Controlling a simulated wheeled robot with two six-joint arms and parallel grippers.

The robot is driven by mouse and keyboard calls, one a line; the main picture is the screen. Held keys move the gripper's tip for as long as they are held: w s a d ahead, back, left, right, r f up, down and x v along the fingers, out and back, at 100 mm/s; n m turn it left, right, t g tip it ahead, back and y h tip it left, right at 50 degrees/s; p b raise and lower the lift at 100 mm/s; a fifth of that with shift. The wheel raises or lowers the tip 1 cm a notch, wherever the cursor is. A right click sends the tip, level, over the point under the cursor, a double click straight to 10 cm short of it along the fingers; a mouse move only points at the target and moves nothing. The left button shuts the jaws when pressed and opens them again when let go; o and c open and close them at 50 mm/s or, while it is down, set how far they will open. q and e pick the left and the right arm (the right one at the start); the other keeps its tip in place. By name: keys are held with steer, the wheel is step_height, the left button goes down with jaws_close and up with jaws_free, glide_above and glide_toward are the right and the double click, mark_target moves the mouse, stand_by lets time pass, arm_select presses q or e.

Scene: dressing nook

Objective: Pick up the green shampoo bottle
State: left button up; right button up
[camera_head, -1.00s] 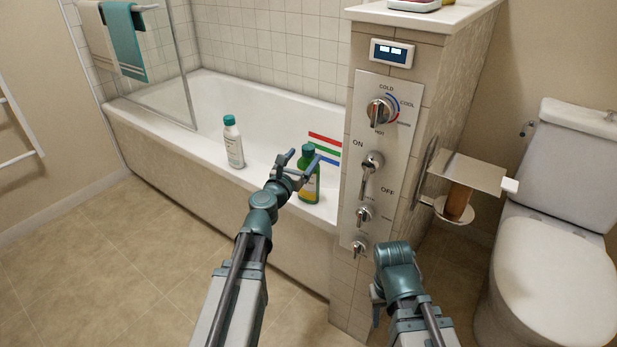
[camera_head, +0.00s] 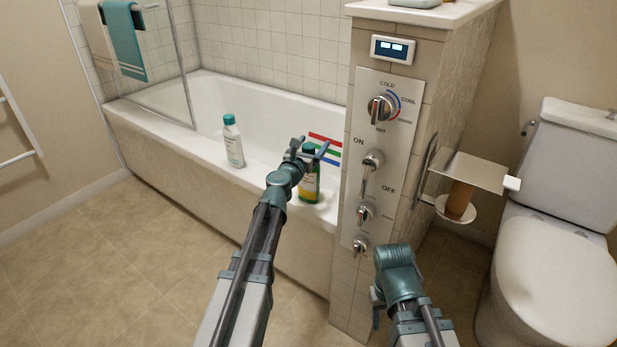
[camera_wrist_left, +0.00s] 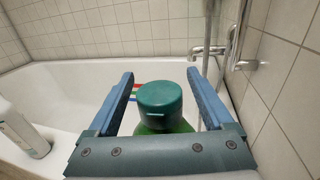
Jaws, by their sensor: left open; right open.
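The green shampoo bottle (camera_head: 309,184) stands upright on the tub's front rim, close to the tiled control pillar. Its dark green cap also shows in the left wrist view (camera_wrist_left: 160,105). My left gripper (camera_head: 312,147) is open at the bottle's top. In the left wrist view its two blue fingers (camera_wrist_left: 165,88) lie on either side of the cap, with visible gaps, so it holds nothing. The bottle's lower body is hidden there by the gripper's palm. My right arm (camera_head: 398,275) is in front of the pillar; its gripper points down and its fingertips are mostly hidden.
A white bottle with a teal cap (camera_head: 233,143) stands on the rim to the left. The pillar (camera_head: 342,215) with its knobs (camera_head: 381,108) rises just right of the green bottle. A toilet (camera_head: 550,240) stands at the right.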

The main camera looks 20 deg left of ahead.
arm_select(q)
jaws_close()
stand_by(0.3)
stand_by(1.1)
